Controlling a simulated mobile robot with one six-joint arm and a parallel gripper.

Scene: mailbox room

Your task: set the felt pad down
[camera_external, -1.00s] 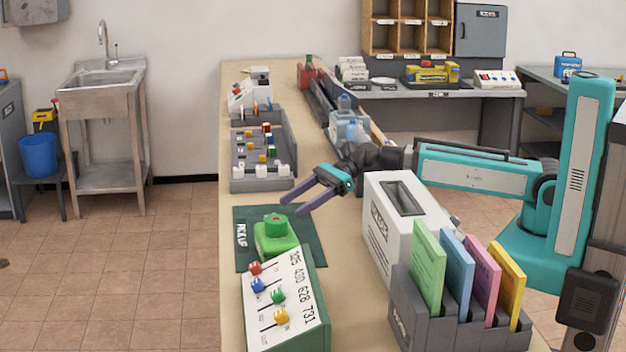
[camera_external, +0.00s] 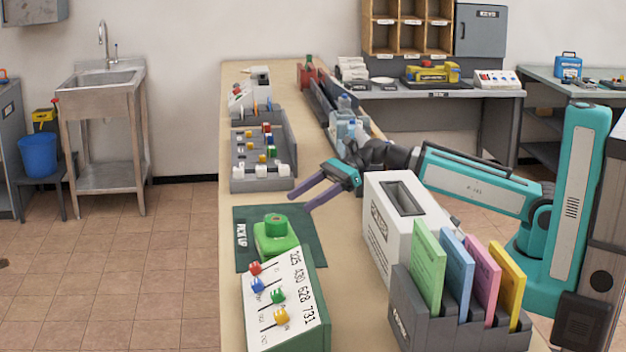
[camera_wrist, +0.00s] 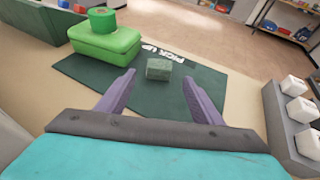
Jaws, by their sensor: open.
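A small grey-green block (camera_wrist: 158,69), which looks like the felt pad, lies on the dark green PICK UP mat (camera_wrist: 205,85) in the wrist view. It appears beyond and between the fingertips, touching neither. In the external view the mat (camera_external: 307,225) shows, but I cannot make out the block there. My gripper (camera_external: 299,204) is open and empty, above the mat's far right part. Its two purple fingers are spread wide in the wrist view (camera_wrist: 159,78).
A bright green box (camera_external: 275,241) with a round green top stands on the mat. A panel with coloured knobs (camera_external: 283,300) is in front. A white slotted box (camera_external: 400,220) and a rack of coloured cards (camera_external: 440,310) stand right. A grey switch unit (camera_external: 262,160) is behind.

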